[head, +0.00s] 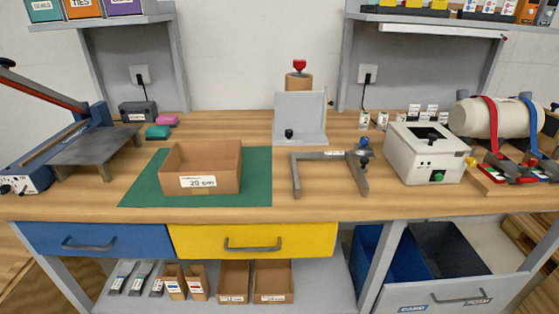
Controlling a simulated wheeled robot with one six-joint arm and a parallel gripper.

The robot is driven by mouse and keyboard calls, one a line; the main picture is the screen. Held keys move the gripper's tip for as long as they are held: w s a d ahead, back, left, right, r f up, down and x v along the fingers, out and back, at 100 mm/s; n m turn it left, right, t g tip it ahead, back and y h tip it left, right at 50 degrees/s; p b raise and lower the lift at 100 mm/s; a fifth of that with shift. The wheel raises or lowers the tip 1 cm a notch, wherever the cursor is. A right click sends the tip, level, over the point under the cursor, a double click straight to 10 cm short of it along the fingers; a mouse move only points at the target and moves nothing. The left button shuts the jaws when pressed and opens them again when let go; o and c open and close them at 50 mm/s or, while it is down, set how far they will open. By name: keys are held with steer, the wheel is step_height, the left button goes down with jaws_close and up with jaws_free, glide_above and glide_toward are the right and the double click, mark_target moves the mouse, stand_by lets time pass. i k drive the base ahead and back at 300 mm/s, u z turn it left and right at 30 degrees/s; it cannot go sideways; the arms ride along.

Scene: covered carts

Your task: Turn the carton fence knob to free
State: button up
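A grey U-shaped fence (297,176) lies on the wooden bench right of centre, its open side facing me. A small blue knob (364,143) sits at its back right corner. The fence carries a small pale label that is too small to read, and the knob's turn position cannot be made out. An open brown carton (201,176) stands on a green mat (257,180) to the left, apart from the fence. My gripper is not in view.
A white box machine (424,153) stands close to the fence's right. Bare bench (320,207) lies in front of the fence.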

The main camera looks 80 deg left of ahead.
mark_target(365, 141)
steer(key=u, duration=2.7)
steer(key=i, duration=1.05)
steer(key=z, duration=0.75)
